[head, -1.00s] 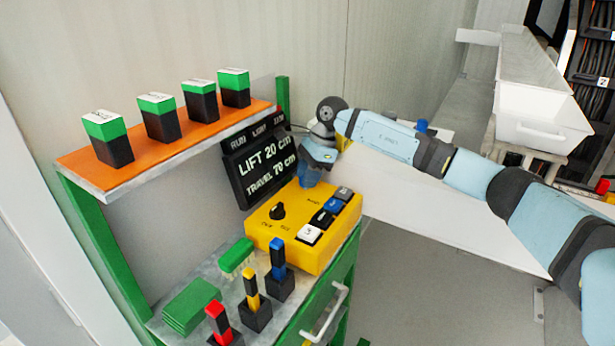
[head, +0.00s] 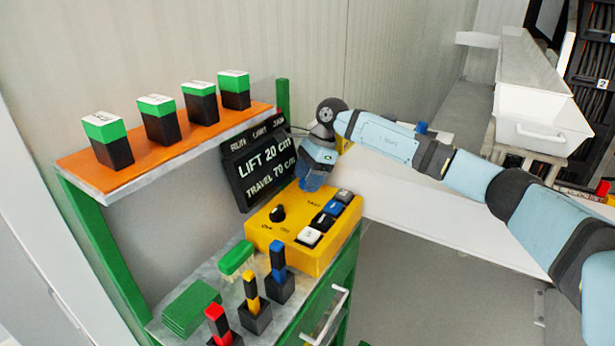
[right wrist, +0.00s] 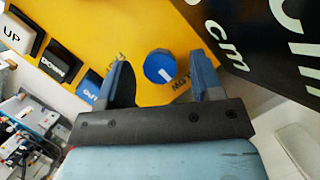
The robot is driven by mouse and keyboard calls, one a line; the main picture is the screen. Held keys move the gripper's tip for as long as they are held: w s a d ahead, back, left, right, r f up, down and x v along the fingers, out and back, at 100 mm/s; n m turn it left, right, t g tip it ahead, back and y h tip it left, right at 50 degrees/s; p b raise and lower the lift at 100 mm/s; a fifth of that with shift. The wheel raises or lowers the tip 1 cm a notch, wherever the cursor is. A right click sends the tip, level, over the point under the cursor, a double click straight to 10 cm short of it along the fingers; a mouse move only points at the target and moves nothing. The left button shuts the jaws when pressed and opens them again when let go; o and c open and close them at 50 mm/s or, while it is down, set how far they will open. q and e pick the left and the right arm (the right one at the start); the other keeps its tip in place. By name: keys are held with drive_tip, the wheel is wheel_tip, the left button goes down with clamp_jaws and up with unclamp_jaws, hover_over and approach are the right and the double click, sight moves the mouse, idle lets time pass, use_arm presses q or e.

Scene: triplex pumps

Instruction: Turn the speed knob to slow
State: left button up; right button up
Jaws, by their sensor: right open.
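The yellow control box (head: 291,252) sits on the green stand. Its round knob (head: 277,213) looks dark in the head view. In the right wrist view the knob (right wrist: 158,66) looks blue, with a white pointer line slanting to the lower right, towards a partly hidden label that seems to read SLOW. My right gripper (head: 311,184) is over the back part of the box. Its blue fingers (right wrist: 159,80) are open and empty. In the right wrist view the knob appears between them; I cannot tell how far above it they are. My left gripper is out of view.
Push buttons (head: 324,220) line the box's right side. A black display (head: 262,165) stands close behind the knob. Red, yellow and blue-topped blocks (head: 254,302) stand in front. An orange shelf (head: 170,147) with green-topped blocks is at upper left.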

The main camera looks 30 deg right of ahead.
drive_tip(key=v, duration=1.3)
drive_tip(key=shift+r, duration=0.35)
drive_tip(key=shift+s+f, duration=0.1)
